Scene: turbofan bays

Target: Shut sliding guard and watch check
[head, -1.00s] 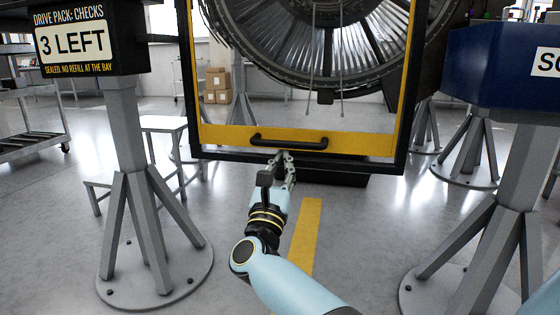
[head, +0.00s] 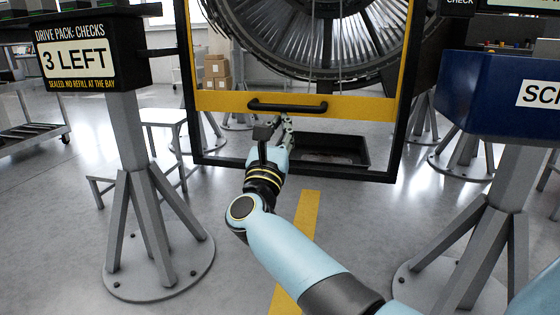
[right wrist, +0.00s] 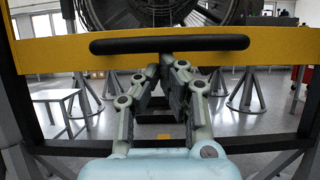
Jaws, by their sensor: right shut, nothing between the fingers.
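The sliding guard (head: 370,107) is a clear panel with a yellow frame in front of the turbofan (head: 300,40). Its lower yellow bar carries a black handle (head: 288,106) and stands clearly above the bottom of the black outer frame (head: 340,174), leaving an open gap below. My right gripper (head: 281,121) is shut and empty, just under the handle. In the right wrist view its fingertips (right wrist: 172,64) are at the underside of the yellow bar (right wrist: 275,45); I cannot tell whether they touch. My left gripper is not in view.
A sign (head: 80,58) reading "3 LEFT" stands on a grey pedestal at left. A blue box (head: 480,90) stands on a similar pedestal at right. A black tray (head: 345,150) shows through the gap. The floor between the pedestals is clear.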

